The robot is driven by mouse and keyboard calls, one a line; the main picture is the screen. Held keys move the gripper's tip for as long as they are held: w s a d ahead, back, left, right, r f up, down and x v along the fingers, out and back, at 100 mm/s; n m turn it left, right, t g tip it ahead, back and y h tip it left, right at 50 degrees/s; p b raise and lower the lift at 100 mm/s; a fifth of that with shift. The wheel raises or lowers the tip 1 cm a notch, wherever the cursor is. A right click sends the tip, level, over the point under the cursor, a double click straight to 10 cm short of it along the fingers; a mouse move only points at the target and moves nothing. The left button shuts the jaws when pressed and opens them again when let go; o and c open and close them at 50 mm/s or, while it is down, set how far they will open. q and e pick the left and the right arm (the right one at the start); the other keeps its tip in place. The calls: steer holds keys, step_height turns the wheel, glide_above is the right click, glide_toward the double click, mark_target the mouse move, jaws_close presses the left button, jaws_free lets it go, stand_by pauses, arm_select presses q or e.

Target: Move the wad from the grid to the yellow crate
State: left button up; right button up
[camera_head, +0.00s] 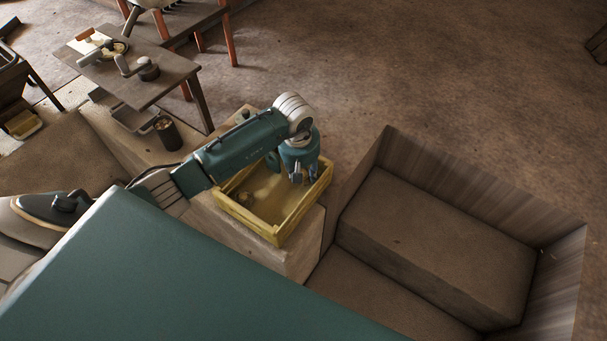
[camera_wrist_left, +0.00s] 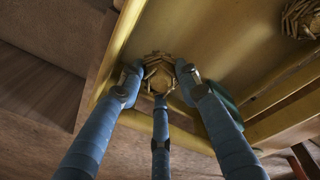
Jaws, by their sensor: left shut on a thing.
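My left gripper (camera_head: 299,180) points down at the right end of the yellow crate (camera_head: 283,235), near its rim. In the left wrist view its blue fingers (camera_wrist_left: 160,92) are closed around the wad (camera_wrist_left: 158,72), a small clump of yellowish-brown strips. The wad is over the crate floor, close to one crate wall (camera_wrist_left: 118,35). I cannot tell whether it touches the floor. In the head view the fingers hide the wad. The grid is not clearly identifiable. My right gripper is not in view.
A similar clump (camera_wrist_left: 303,17) appears in the crate at the wrist view's upper right. A dark cup (camera_head: 168,134) stands left of the crate. A small table (camera_head: 150,88) with parts is behind. A large open box (camera_head: 440,230) is at right.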

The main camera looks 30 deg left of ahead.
arm_select(q)
steer(key=shift+o, duration=0.2)
steer(key=shift+f, duration=1.05)
steer(key=shift+f, duration=0.15)
steer(key=o, duration=0.5)
steer(key=r, duration=0.4)
steer(key=s+r+b, duration=0.1)
steer(key=r, duration=0.3)
steer(key=s+r, duration=0.1)
steer(key=r, duration=0.3)
steer(key=shift+r, duration=0.1)
